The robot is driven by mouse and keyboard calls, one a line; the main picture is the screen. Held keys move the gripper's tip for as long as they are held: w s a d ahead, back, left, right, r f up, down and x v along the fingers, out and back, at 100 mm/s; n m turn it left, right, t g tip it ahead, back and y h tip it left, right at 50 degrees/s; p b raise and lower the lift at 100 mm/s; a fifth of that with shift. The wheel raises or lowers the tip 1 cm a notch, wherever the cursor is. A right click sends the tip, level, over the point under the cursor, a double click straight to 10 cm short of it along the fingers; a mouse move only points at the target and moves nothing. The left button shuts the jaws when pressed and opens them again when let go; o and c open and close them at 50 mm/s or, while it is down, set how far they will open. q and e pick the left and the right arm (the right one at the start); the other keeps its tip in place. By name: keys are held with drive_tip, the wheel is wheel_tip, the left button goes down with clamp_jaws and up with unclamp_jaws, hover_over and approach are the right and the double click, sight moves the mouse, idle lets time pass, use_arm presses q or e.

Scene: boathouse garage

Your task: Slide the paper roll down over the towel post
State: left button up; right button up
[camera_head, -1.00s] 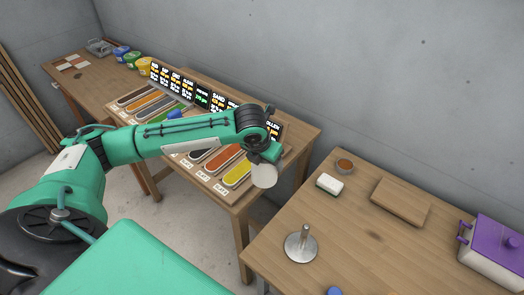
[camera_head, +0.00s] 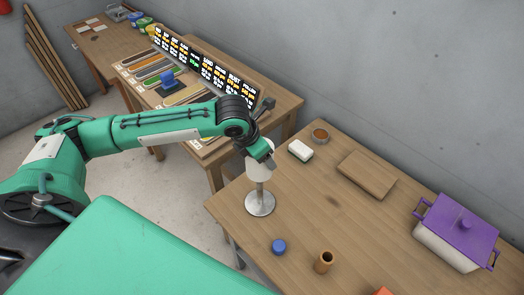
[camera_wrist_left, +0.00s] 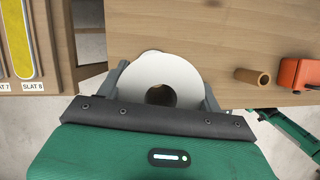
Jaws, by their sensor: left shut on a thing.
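The white paper roll (camera_head: 258,174) hangs in my left gripper (camera_head: 261,158), which is shut on it. In the left wrist view the roll (camera_wrist_left: 146,68) shows end-on, with a finger of the gripper (camera_wrist_left: 163,78) on each side and its dark centre hole partly visible. The metal towel post (camera_head: 260,204) stands on the near wooden table with a round base. In the head view the roll is upright and in line with the post, its lower end near the post's top. I cannot tell whether the post tip is inside the hole.
On the same table (camera_head: 330,228) are a blue cap (camera_head: 279,247), a brown tube (camera_head: 323,262), a white-and-green block (camera_head: 300,150), a small bowl (camera_head: 320,135), a wooden board (camera_head: 367,175) and a purple-lidded box (camera_head: 458,232). A display bench with colored slats stands behind my left arm.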

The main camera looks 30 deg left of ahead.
use_arm(q)
wheel_tip(320, 180, down, 3)
drive_tip(key=shift+f, duration=0.1)
use_arm(e)
drive_tip(key=shift+d+r, duration=0.2)
idle(0.4)
